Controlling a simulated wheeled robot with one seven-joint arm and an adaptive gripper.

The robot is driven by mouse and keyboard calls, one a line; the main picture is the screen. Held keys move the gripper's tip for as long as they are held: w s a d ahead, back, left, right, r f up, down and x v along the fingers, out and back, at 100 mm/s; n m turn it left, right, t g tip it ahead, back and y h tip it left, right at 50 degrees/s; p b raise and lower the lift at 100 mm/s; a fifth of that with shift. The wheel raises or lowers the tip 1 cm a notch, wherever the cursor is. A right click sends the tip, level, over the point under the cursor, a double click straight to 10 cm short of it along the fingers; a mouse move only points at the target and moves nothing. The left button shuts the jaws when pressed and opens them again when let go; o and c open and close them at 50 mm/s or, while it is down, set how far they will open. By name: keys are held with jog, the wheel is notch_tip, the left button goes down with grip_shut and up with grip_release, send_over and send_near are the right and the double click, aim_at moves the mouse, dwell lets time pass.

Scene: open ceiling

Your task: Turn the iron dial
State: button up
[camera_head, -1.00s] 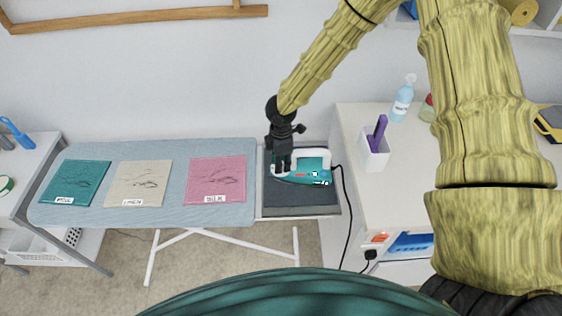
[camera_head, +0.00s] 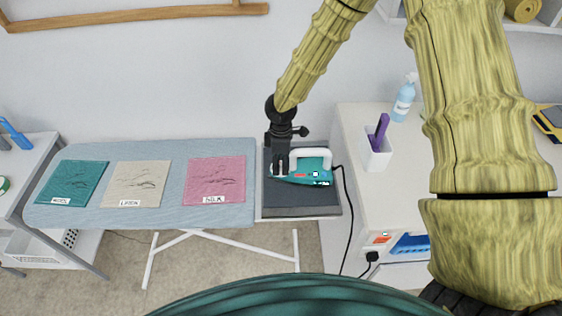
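A teal and white iron (camera_head: 312,176) lies on a dark grey rest pad (camera_head: 300,205) at the right end of the ironing board. Its white handle (camera_head: 318,153) arches over the teal body, and small white and red marks show on its side. The dial is too small to make out for certain. My black gripper (camera_head: 280,172) points down at the left end of the iron, by the left end of the handle. It overlaps the iron in this view; I cannot tell whether it touches it. Its fingers are too small to show whether they are open.
The blue-grey ironing board (camera_head: 135,220) holds teal, beige and pink labelled cloths to the left. A black cord (camera_head: 349,220) runs from the iron down to a plug. A white table (camera_head: 400,185) stands at right with a blue bottle (camera_head: 403,100) and a white holder (camera_head: 376,155).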

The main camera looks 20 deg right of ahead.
aim_at(281, 164)
jog(key=shift+r, duration=0.1)
notch_tip(281, 164, up, 12)
dwell(0.8)
jog(key=shift+s+f, duration=0.1)
jog(key=shift+f, duration=0.1)
